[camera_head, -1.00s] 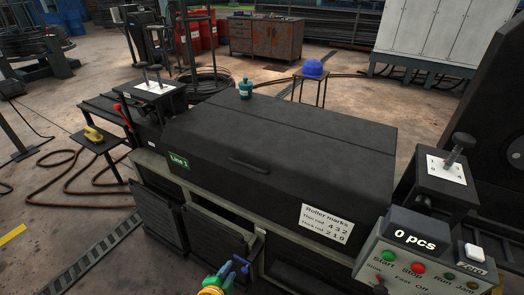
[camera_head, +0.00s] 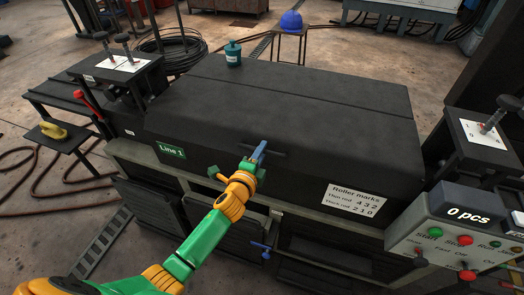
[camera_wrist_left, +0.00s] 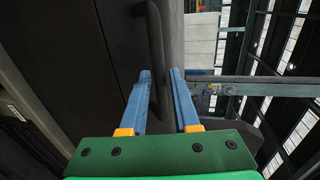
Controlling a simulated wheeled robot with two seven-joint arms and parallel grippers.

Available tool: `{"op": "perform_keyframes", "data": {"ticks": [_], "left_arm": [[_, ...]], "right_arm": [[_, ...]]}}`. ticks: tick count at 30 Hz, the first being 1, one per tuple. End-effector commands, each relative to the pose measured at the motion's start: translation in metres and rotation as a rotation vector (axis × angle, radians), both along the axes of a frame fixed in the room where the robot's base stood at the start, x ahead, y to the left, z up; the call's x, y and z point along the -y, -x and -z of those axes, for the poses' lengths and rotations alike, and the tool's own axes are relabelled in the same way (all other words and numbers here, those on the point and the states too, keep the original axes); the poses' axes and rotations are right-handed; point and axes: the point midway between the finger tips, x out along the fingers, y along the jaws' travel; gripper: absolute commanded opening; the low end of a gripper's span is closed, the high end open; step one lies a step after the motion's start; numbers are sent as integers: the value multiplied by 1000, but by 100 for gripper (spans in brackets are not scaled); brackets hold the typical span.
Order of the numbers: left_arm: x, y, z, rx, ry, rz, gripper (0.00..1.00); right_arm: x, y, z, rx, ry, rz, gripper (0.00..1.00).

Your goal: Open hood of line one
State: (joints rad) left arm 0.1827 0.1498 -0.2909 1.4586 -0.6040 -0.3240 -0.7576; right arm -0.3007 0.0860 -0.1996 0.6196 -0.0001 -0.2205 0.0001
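The line 1 hood (camera_head: 310,105) is a long black cover, closed on its bench, with a green "Line 1" label (camera_head: 171,151) on its front face. A dark bar handle (camera_wrist_left: 156,45) is on the hood's front. My left gripper (camera_head: 259,152) is at this handle in the head view. In the left wrist view its two blue fingers (camera_wrist_left: 161,78) are apart, and the handle's lower end shows between their tips. It is not clear whether they touch it. My right gripper is not in view.
A teal bottle (camera_head: 233,53) stands at the hood's back left edge. A control box (camera_head: 450,235) reading "0 pcs" is at the right. A blue-handled valve (camera_head: 262,250) is below the hood. A lever stand (camera_head: 120,68) is at the left.

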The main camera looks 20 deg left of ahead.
Motion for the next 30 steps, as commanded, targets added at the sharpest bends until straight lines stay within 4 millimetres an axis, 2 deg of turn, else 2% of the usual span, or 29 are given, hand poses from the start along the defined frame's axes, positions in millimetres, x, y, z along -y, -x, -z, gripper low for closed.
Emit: {"op": "perform_keyframes", "data": {"ticks": [4, 11, 14, 15, 30], "left_arm": [[0, -8, 2, -1, 1, 0, 30], [0, -9, 2, -1, 1, 0, 30], [0, -9, 2, -1, 1, 0, 5], [0, -9, 2, -1, 1, 0, 0], [0, -9, 2, -1, 1, -1, 0]], "right_arm": [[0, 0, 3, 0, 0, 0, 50], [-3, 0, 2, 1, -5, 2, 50], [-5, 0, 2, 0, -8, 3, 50], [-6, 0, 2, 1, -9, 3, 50], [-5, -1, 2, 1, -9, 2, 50]]}}
